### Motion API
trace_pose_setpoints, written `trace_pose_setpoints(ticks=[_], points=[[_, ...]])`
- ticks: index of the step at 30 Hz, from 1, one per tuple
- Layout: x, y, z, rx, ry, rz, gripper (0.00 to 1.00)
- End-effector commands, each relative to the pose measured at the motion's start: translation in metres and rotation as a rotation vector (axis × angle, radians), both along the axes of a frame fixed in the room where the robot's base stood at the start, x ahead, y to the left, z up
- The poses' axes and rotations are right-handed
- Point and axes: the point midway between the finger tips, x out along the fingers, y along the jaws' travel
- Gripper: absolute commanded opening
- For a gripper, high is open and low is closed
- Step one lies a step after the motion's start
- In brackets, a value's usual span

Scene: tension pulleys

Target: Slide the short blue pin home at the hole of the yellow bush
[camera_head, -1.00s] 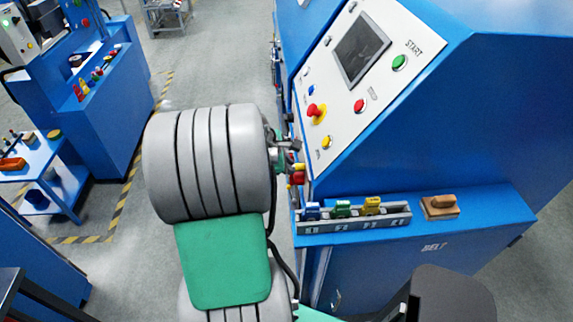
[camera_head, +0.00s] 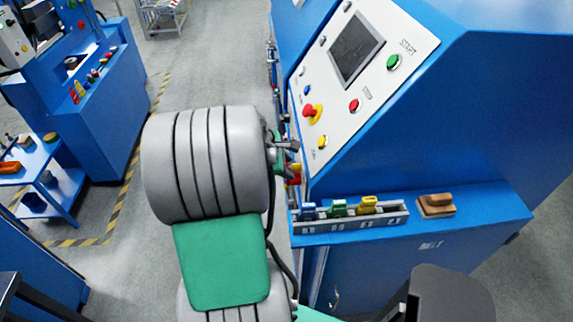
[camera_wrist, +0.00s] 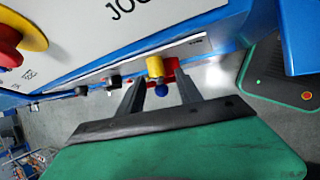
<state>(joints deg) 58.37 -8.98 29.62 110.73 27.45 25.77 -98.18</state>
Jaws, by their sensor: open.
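In the wrist view the yellow bush (camera_wrist: 155,66) sits on the machine's lower edge, with a red part (camera_wrist: 172,73) behind and beside it. The short blue pin (camera_wrist: 161,90) shows as a round blue end just below the yellow bush. How deep it sits in the hole cannot be told. My gripper (camera_wrist: 158,92) is open, one finger on each side of the pin, with visible gaps. In the head view my arm hides most of this spot; only bits of the yellow bush (camera_head: 296,167) show beside my gripper (camera_head: 290,147).
A sloped control panel (camera_head: 372,95) with buttons stands close to my gripper. A grey rack (camera_head: 345,222) with blue, green and yellow pieces lies on the blue ledge, beside a wooden-handled block (camera_head: 436,205). Open floor lies left of my arm.

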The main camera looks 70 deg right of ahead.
Motion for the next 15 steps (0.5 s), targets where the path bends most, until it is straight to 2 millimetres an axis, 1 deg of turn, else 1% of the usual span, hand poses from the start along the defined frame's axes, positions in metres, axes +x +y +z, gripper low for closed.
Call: trace_pose_setpoints(ticks=[1,5,12,15], points=[[0.0012,0.0,0.0003,-0.001,-0.001,0.002,0.42],[0.0021,-0.0002,0.0007,-0.001,-0.002,0.004,0.53],[0.0019,-0.0006,0.0019,-0.002,-0.003,0.003,0.53],[0.0008,0.0009,0.0099,-0.003,-0.004,0.003,0.53]])
